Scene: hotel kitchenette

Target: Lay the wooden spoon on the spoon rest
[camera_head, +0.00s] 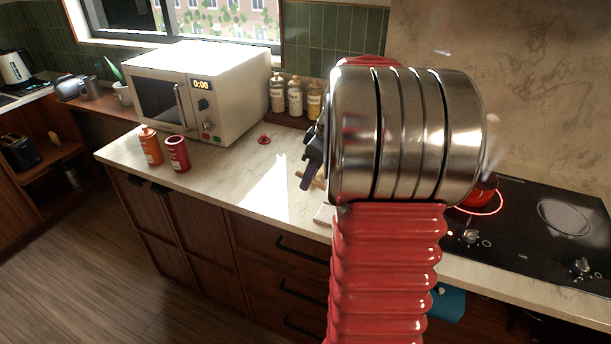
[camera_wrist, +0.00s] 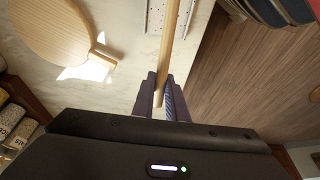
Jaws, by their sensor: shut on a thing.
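My gripper (camera_wrist: 161,84) is shut on the handle of a wooden spoon (camera_wrist: 169,45), over the pale counter. The handle runs away from the fingers and leaves the top of the wrist view, so its far end is out of sight. A pale dotted piece (camera_wrist: 154,16) lies beside the spoon at the top; I cannot tell whether it is the spoon rest. In the head view my gripper (camera_head: 310,172) shows only partly behind my arm, which hides much of the counter there.
A round wooden board (camera_wrist: 55,28) lies left in the wrist view. The microwave (camera_head: 200,95), an orange bottle (camera_head: 150,148), a red canister (camera_head: 177,155) and several jars (camera_head: 295,99) stand on the counter. The black cooktop (camera_head: 540,235), with a red pot (camera_head: 480,192), is at right.

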